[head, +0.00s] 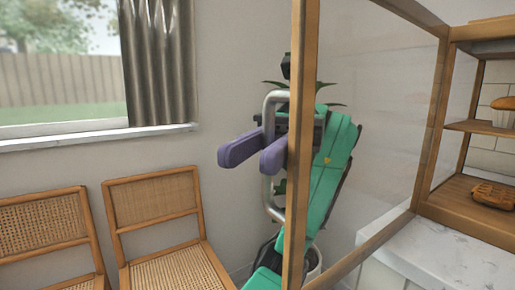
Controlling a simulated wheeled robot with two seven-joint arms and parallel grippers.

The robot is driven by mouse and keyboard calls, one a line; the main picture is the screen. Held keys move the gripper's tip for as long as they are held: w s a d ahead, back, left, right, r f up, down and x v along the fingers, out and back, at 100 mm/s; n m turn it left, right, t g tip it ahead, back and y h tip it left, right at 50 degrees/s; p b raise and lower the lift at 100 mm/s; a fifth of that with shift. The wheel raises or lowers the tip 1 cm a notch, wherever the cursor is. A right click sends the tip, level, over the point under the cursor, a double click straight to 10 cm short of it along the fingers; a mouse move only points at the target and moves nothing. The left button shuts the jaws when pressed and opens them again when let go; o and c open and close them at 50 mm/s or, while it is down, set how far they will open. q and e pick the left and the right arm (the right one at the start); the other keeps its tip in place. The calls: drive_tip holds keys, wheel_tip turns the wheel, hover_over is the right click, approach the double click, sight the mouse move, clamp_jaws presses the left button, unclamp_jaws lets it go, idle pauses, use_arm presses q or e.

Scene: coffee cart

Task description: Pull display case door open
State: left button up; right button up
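The display case door (297,60) is a wooden frame with a clear pane. It stands swung out from the case, its free edge toward me. A silver bar handle (267,190) is fixed near that edge. My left gripper (246,158) has two purple fingers at the handle's mid-height, one on each side of the bar as far as I can see. The fingers are apart, with a gap wider than the bar. The gripper body is partly hidden behind the door edge, and my green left arm shows through the pane. My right gripper is not in view.
The case's wooden shelves (475,206) hold pastries (494,195) at the right, above a white marble counter (440,250). Two cane chairs (155,215) stand at the left below a curtained window (60,75). A plant is partly hidden behind my arm.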

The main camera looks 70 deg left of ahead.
use_arm(q)
drive_tip(key=p+v, duration=0.1)
drive_tip(key=v, duration=0.5)
drive_tip(key=shift+w+a+r, duration=0.1)
drive_tip(key=shift+w+a, duration=0.1)
drive_tip(key=shift+w, duration=0.05)
drive_tip(key=shift+w+a, duration=0.15)
drive_tip(key=shift+a, duration=0.05)
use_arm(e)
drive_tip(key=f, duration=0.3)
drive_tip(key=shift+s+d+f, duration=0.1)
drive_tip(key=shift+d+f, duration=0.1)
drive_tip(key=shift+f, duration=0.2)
